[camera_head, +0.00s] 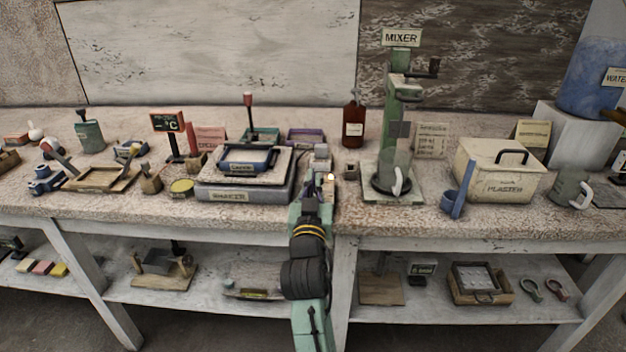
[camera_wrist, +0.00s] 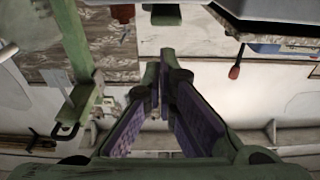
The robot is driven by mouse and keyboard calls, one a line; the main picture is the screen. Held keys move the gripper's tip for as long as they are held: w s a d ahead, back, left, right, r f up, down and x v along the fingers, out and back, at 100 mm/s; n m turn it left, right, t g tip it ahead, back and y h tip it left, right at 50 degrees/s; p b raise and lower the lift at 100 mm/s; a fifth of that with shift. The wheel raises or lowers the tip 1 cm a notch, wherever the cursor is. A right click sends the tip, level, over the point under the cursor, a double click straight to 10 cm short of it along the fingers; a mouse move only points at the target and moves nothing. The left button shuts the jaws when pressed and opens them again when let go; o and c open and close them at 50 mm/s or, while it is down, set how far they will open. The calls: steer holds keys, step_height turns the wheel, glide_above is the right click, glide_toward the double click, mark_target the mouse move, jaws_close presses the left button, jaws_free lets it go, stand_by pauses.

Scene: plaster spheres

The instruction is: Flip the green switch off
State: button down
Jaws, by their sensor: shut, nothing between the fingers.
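My gripper (camera_head: 320,184) is at the front edge of the bench, left of the mixer, with its fingers pointing away over the top. In the wrist view its purple-padded fingers (camera_wrist: 161,68) converge with tips together, nothing between them. Small grey-green boxes (camera_head: 321,153) stand just beyond the fingertips in the head view. In the wrist view, which is upside down, a green block with a dark part (camera_wrist: 165,11) lies past the fingertips. This may be the green switch, but its lever and its on or off position are too small to tell.
A scale-like tray stack (camera_head: 240,192) stands close left of my gripper, a red-handled lever (camera_head: 248,100) behind it. A brown bottle (camera_head: 354,122) is behind. A plaster box (camera_head: 498,170) stands further right.

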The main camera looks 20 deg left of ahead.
steer(key=shift+s+d+f, duration=0.1)
steer(key=shift+s+f, duration=0.1)
steer(key=shift+f, duration=0.85)
